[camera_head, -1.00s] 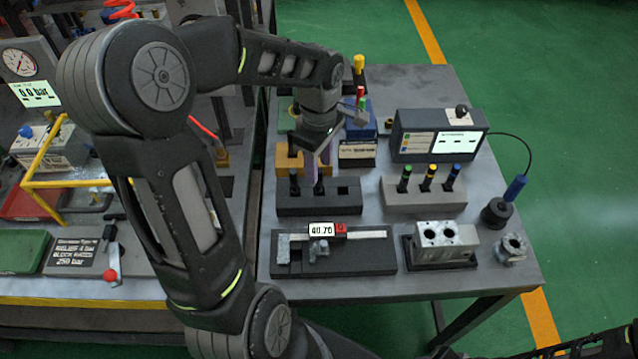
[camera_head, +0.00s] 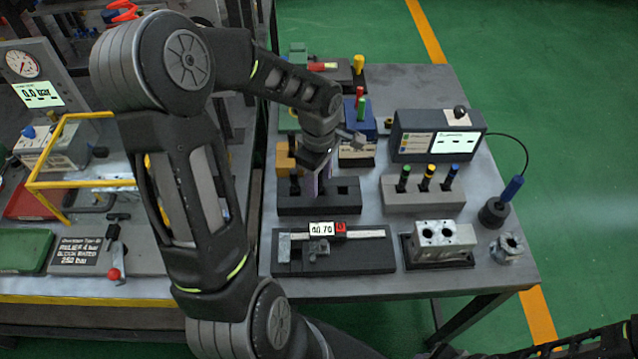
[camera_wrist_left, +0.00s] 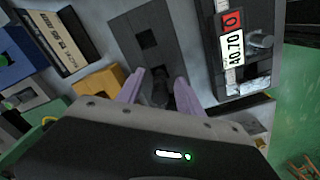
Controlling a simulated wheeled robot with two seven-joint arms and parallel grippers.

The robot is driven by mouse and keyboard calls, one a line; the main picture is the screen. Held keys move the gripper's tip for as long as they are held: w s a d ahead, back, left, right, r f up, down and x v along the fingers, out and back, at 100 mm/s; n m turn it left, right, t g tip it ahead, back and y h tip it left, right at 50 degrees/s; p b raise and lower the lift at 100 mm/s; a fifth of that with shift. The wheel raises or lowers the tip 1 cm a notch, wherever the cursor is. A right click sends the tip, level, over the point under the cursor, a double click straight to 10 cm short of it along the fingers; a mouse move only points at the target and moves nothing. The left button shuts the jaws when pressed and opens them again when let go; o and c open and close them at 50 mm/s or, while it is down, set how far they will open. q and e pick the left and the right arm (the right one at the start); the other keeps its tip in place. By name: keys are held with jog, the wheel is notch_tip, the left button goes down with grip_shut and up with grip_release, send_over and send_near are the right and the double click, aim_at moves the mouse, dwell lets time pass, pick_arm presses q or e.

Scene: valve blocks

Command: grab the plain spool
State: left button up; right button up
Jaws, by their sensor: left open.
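A dark block with sockets (camera_head: 350,207) lies mid-table. No contact with the fingers is clear. An empty square socket (camera_wrist_left: 148,39) shows beyond the fingers. My right gripper is not in view.
A grey block with several colour-topped spools (camera_head: 425,200) stands to the right. A caliper on a dark base (camera_head: 334,258) lies in front, beside a metal valve block (camera_head: 443,243). A yellow block (camera_head: 284,160) and a display box (camera_head: 437,137) are behind.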

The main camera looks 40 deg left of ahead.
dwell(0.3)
pick_arm(q)
grip_shut()
dwell(0.3)
dwell(0.3)
